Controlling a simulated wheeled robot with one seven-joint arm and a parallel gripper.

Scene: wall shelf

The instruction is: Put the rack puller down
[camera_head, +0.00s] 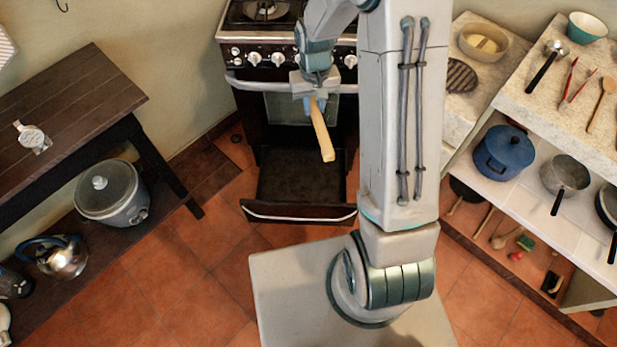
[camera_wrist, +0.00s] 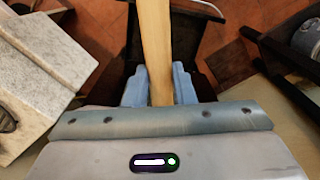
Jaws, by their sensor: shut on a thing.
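My gripper (camera_head: 314,104) is shut on the rack puller (camera_head: 322,137), a long pale wooden stick. The puller hangs tilted down from the fingers in front of the stove, above the open bottom drawer. In the wrist view the puller (camera_wrist: 156,50) runs up between the two blue fingers of my gripper (camera_wrist: 160,86). Its far end is cut off by the top edge in that view. It touches nothing but the fingers, as far as I can see.
The stove (camera_head: 288,50) has its bottom drawer (camera_head: 300,210) pulled out. A dark wooden table (camera_head: 75,95) stands left, with a rice cooker (camera_head: 110,190) below. A stone counter (camera_head: 585,125) with utensils stands right, above a shelf with a blue pot (camera_head: 505,152).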

